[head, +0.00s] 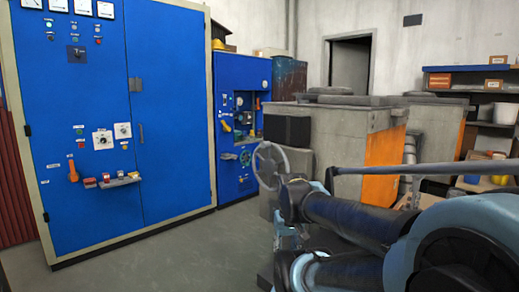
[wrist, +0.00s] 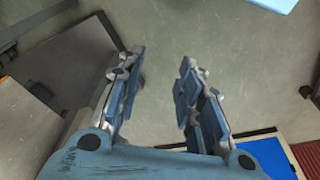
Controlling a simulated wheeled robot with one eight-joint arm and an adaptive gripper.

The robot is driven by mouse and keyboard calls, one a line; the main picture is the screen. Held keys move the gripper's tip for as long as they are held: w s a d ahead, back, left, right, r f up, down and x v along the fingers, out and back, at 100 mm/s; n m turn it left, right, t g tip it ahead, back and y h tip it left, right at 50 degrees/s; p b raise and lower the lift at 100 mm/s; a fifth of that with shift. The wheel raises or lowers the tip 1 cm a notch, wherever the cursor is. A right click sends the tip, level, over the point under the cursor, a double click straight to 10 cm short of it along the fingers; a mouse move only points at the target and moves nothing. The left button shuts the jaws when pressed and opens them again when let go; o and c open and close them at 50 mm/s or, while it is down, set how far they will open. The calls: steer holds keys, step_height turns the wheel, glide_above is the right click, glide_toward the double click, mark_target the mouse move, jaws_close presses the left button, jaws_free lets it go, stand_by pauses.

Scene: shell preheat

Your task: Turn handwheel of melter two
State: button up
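A grey handwheel (head: 268,160) with spokes stands upright at the near left side of a grey melter (head: 335,140) with an orange panel. A second grey and orange melter (head: 450,125) stands behind it to the right. I see no label telling which is melter two. My gripper (wrist: 162,75) shows in the wrist view with its two fingers apart, nothing between them but floor. In the head view my arm covers the area just right of and below the handwheel, and the gripper is hard to make out there. The handwheel is not recognisable in the wrist view.
A large blue control cabinet (head: 170,110) with levers and buttons stands at the left. A smaller blue panel (head: 243,75) is behind it. Shelves with boxes (head: 470,80) line the right wall. Bare floor (head: 190,250) lies between the cabinet and the melters.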

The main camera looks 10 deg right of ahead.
mark_target(262, 146)
steer(key=shift+o, duration=1.5)
steer(key=shift+s+r, duration=0.25)
steer(key=shift+s, duration=0.05)
steer(key=w+d+r+m+t+h, duration=0.1)
steer(key=w+r+m+h, duration=0.1)
steer(key=w+r+h, duration=0.6)
steer(key=w+d+r+m+t+h, duration=0.1)
steer(key=w+d+r, duration=0.1)
steer(key=w+r, duration=0.75)
steer(key=w+a+r+m+t+h, duration=0.3)
steer(key=w+a+r, duration=0.1)
steer(key=w+a, duration=0.45)
steer(key=w+a+r+m+t+h, duration=0.2)
steer(key=w+a+r+t+h, duration=0.15)
steer(key=w+a, duration=0.5)
steer(key=shift+y, duration=0.45)
steer(key=x, duration=1.5)
steer(key=shift+s+d, duration=0.15)
steer(key=shift+d, duration=0.15)
steer(key=shift+c, duration=0.3)
